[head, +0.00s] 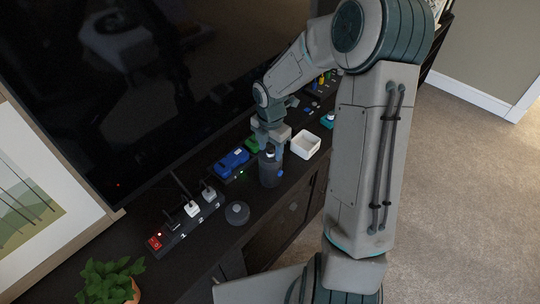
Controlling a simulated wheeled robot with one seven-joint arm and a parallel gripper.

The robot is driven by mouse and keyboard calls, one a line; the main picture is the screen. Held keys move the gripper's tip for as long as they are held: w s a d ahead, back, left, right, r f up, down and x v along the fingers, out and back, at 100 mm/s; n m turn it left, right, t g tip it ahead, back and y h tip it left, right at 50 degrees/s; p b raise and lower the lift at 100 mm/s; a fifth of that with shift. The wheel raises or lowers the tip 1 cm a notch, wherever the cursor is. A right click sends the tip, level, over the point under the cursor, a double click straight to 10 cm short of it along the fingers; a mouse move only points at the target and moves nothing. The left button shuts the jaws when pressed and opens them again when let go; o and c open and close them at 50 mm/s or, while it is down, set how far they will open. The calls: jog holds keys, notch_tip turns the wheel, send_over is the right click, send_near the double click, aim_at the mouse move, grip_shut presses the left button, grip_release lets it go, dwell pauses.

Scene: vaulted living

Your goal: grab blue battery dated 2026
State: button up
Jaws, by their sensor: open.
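A blue block-shaped thing (232,162), possibly a battery, sits on the dark cabinet top beside a small green light. A green thing (252,145) sits just behind it to the right. I cannot read any date on either. Smaller blue items lie further back along the cabinet, too small to identify. My gripper (270,150) points down over the cabinet, right of the blue thing. It is open, and its fingertips are hard to make out against a dark grey bottle-like object (269,170) in front.
A white open box (305,145) stands to the right. A power strip (187,222) with plugs and a red switch lies front left, near a round dark grey object (237,213) and a potted plant (108,281). A large dark screen (130,80) stands behind.

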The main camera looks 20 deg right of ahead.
jog(key=shift+s+f, duration=0.1)
jog(key=shift+f, duration=0.05)
jog(key=shift+c, duration=0.2)
grip_shut()
